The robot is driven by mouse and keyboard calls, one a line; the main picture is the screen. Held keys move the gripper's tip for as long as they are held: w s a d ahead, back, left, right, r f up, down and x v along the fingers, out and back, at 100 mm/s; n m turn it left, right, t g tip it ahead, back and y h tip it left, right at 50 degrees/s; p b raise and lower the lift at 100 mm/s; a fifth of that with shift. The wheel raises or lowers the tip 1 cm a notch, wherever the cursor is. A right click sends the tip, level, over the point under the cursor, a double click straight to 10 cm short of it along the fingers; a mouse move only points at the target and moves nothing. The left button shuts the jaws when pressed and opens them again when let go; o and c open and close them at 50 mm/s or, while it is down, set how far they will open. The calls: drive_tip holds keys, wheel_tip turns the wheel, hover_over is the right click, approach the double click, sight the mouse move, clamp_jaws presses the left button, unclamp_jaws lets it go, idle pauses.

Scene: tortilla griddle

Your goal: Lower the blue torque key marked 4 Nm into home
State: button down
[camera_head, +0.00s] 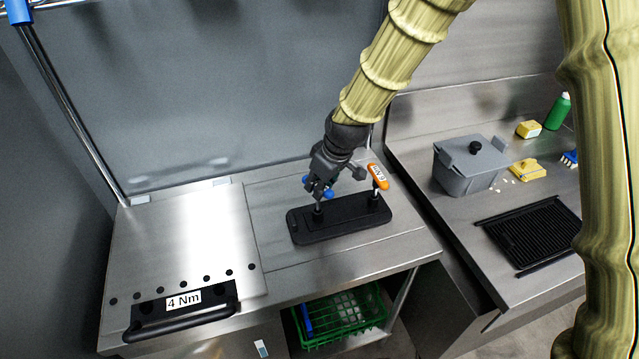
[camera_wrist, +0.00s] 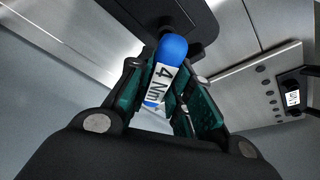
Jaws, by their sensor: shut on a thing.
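The blue torque key (camera_head: 323,192) is between the fingers of my gripper (camera_head: 319,187). In the wrist view its blue handle (camera_wrist: 173,48) and white "4 Nm" label show between the green finger pads of my gripper (camera_wrist: 160,85). My gripper is shut on the handle. The key's thin shaft points down at the left post of a black holder (camera_head: 345,228). Whether the tip is inside the post or just above it I cannot tell. The fingers partly hide the key in the head view.
An orange key (camera_head: 378,176) stands in the holder's right post, close beside my gripper. A "4 Nm" label (camera_head: 184,300) is at the worktop's front left, above a black handle. A grey lidded pot (camera_head: 466,172) and black grate (camera_head: 532,232) lie right. The left worktop is clear.

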drive_tip(key=shift+f, duration=0.55)
idle(0.9)
drive_tip(key=c, duration=1.2)
unclamp_jaws()
drive_tip(key=v, duration=1.2)
